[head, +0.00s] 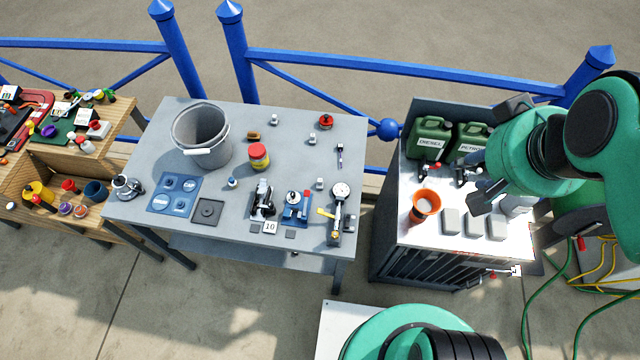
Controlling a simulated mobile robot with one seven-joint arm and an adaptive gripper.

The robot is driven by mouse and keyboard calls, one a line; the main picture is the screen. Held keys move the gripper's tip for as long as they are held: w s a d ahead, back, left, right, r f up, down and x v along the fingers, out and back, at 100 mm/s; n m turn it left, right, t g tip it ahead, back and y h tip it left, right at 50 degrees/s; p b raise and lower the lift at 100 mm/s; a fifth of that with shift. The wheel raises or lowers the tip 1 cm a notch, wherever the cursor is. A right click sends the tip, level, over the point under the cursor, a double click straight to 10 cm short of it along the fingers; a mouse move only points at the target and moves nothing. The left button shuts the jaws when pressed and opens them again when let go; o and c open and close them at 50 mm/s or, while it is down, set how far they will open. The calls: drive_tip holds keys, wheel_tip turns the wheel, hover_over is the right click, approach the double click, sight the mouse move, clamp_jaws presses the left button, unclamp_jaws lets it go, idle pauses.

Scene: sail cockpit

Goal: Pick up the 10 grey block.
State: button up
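A small white block or card marked "10" (270,227) is at the front edge of the grey table, below the black and blue devices. Small dark grey squares lie on either side of it, a left one (255,227) and a right one (290,234). Three plain grey blocks (473,225) sit in a row on the white-topped cart, with no number readable on them. My gripper (494,155) is over the cart at the right, to the right of the table. Its dark fingers are spread apart, and nothing shows between them.
The grey table (130,205) also holds a bucket (203,135), a yellow jar (259,157) and a clamp-like tool with a dial (340,200). The cart (400,225) carries an orange cup (424,205) and green canisters (430,135). Blue railing (330,62) runs behind.

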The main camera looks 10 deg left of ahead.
drive_tip(key=w+a+f+g, duration=0.2)
drive_tip(key=w+a+f, duration=0.5)
drive_tip(key=w, duration=0.3)
drive_tip(key=w+a+f+g, duration=0.1)
drive_tip(key=w+a+f, duration=0.55)
drive_tip(key=w, duration=0.35)
drive_tip(key=w+a+f+g, duration=0.1)
drive_tip(key=w+a+f, duration=0.1)
drive_tip(key=a+f, duration=0.6)
drive_tip(key=w+a+f+n+g, duration=0.1)
drive_tip(key=w+a+f, duration=0.1)
drive_tip(key=a+f, duration=0.7)
wheel_tip(320, 180, down, 8)
drive_tip(key=shift+w+f+g+b, duration=0.15)
drive_tip(key=shift+w+g+b, duration=0.15)
drive_tip(key=shift+w+b, duration=0.1)
drive_tip(key=shift+d+f, duration=0.1)
hover_over(320, 180)
drive_tip(key=shift+f, duration=4.2)
drive_tip(key=shift+s+f, duration=0.1)
drive_tip(key=shift+w+f, duration=0.2)
drive_tip(key=shift+f, duration=2.3)
